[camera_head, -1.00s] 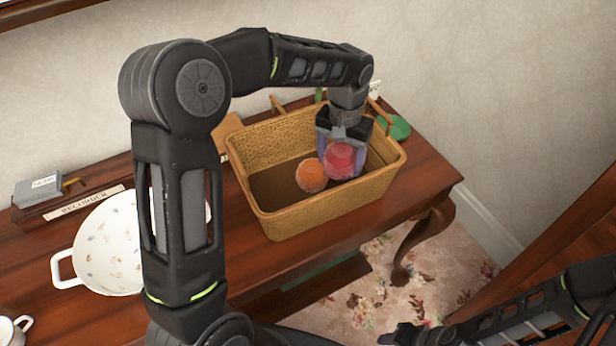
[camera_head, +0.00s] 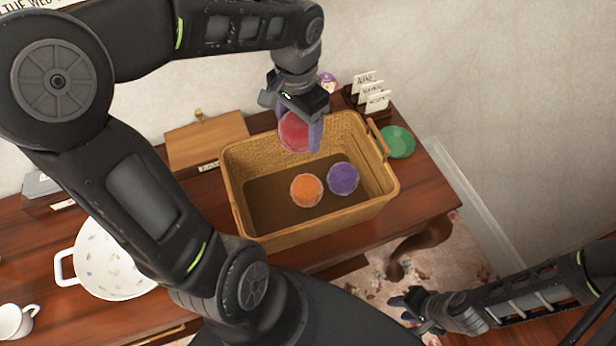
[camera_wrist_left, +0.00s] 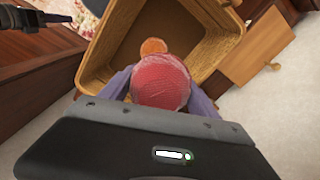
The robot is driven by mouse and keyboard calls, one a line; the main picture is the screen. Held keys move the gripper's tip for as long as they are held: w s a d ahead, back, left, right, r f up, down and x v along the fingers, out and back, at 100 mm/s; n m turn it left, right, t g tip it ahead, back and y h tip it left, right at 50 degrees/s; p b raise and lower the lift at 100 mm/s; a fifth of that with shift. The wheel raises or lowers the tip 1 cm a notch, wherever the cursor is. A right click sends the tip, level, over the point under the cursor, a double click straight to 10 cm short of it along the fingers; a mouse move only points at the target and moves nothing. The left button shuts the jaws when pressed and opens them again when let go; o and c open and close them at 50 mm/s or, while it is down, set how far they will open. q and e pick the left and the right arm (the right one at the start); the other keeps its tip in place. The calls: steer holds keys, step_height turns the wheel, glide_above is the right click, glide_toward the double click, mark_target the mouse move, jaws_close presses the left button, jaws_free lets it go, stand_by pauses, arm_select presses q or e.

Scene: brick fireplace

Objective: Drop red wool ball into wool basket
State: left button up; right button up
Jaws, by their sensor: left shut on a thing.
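The red wool ball (camera_head: 293,132) is held between the fingers of my left gripper (camera_head: 294,122), at the back rim of the wool basket in the head view and apparently above it. In the left wrist view the red ball (camera_wrist_left: 160,82) fills the grip, with the basket (camera_wrist_left: 226,62) beyond it. The wool basket (camera_head: 330,222) is a tan woven box on the wooden table. An orange ball (camera_head: 306,190) and a purple ball (camera_head: 343,178) lie inside it. My right gripper (camera_head: 402,308) is low at the right, away from the basket; its jaw opening is unclear.
A wooden box (camera_head: 206,142) stands behind the basket to the left. A card holder (camera_head: 368,98) and a green round thing (camera_head: 397,141) are at the back right. A white bowl (camera_head: 100,262) and a white cup (camera_head: 14,322) stand at the left.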

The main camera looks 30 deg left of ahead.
arm_select(q)
steer(key=shift+s, duration=0.1)
steer(key=shift+f+b, duration=0.35)
steer(key=shift+f, duration=0.15)
step_height(320, 180, down, 5)
steer(key=b, duration=0.4)
steer(key=o, duration=1.4)
step_height(320, 180, up, 8)
steer(key=shift+f+b, duration=0.1)
steer(key=shift+b, duration=0.3)
